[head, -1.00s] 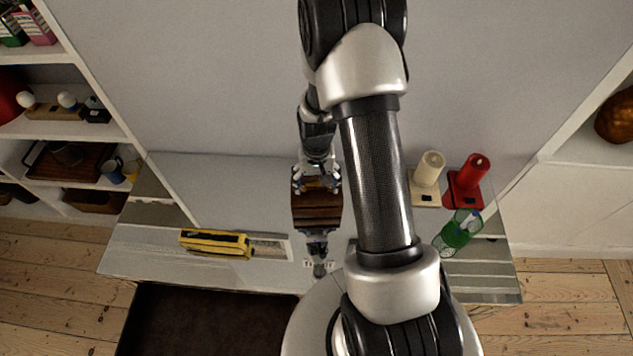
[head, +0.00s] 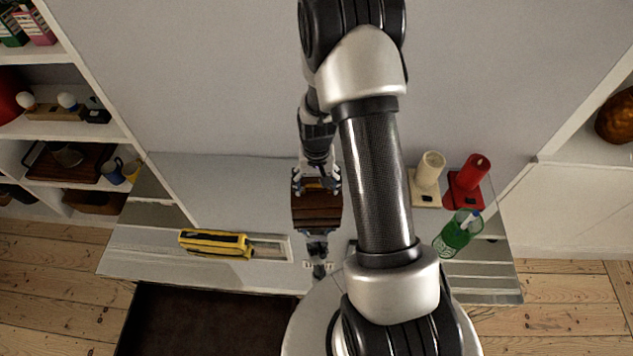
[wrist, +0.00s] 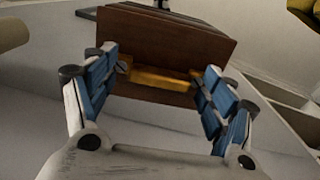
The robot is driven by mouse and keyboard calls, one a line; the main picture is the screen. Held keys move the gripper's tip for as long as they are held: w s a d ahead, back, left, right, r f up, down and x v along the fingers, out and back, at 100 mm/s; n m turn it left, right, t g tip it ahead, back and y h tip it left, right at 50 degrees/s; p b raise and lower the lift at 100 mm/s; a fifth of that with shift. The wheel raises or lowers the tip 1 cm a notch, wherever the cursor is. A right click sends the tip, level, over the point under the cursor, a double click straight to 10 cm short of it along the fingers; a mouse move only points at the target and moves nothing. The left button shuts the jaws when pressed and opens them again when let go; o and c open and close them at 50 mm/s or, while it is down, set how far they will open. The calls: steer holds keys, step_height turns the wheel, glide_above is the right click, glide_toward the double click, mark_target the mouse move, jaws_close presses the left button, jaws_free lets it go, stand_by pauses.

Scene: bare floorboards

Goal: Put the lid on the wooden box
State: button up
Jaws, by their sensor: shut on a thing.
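My gripper (head: 317,184) is above the table near the middle of the head view. In the wrist view its two blue-padded fingers (wrist: 160,86) stand at the two ends of a yellow bar-shaped handle (wrist: 160,79), shut on it. The handle is fixed to a dark brown wooden panel, which I take as the lid (wrist: 165,45). In the head view dark brown wood (head: 317,215) shows right under and in front of the gripper. Lid and wooden box are hard to tell apart there, and I cannot tell whether they touch.
On the pale table (head: 160,225) a yellow tool-like object (head: 215,243) lies to the left. Shelves flank both sides. The back left of the table is clear.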

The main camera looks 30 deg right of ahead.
steer(key=o, duration=1.5)
steer(key=shift+f, duration=0.75)
steer(key=shift+c, duration=0.2)
steer(key=shift+r+p, duration=0.85)
steer(key=shift+r, duration=0.3)
steer(key=shift+s+a+r+p, duration=0.15)
steer(key=shift+r+p, duration=0.4)
steer(key=shift+r, duration=0.3)
steer(key=shift+r+p, duration=1.3)
steer(key=shift+r, duration=0.55)
